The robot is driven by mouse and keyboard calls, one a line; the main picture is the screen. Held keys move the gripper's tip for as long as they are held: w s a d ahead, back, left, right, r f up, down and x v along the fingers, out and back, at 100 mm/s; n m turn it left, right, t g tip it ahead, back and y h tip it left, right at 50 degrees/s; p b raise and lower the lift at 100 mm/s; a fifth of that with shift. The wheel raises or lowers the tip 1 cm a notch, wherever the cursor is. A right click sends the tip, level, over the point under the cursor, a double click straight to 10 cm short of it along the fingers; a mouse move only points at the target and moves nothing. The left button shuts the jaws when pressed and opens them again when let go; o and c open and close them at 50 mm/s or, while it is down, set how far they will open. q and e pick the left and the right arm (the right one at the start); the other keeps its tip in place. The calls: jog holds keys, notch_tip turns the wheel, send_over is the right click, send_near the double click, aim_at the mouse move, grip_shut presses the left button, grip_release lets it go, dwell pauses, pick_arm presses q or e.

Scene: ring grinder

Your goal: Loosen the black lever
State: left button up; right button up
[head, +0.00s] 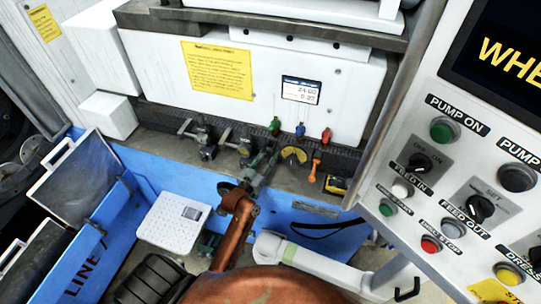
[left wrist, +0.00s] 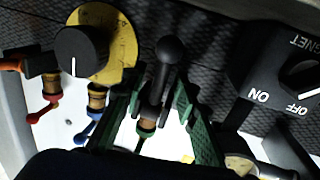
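The black lever (left wrist: 168,50) shows in the left wrist view with a round ball knob at its end, pointing up in the picture. My left gripper (left wrist: 158,88) is open, its two green fingers on either side of the lever's shaft. Gaps show between the fingers and the shaft, so it does not look gripped. In the head view my left gripper (head: 263,162) is at the grinder's front panel, at the end of my orange-brown arm, and hides most of the lever. My right gripper is not in view.
A black dial on a yellow disc (left wrist: 85,50) is close beside the lever. Red, blue and green small valves (head: 300,131) sit behind. A magnet on/off switch (left wrist: 300,85) is on the other side. Metal clamps (head: 200,138) and an orange lever (head: 314,168) stand near my gripper.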

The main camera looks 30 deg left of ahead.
pick_arm(q)
jog(key=c, duration=0.7)
jog(key=shift+d, duration=0.1)
grip_shut()
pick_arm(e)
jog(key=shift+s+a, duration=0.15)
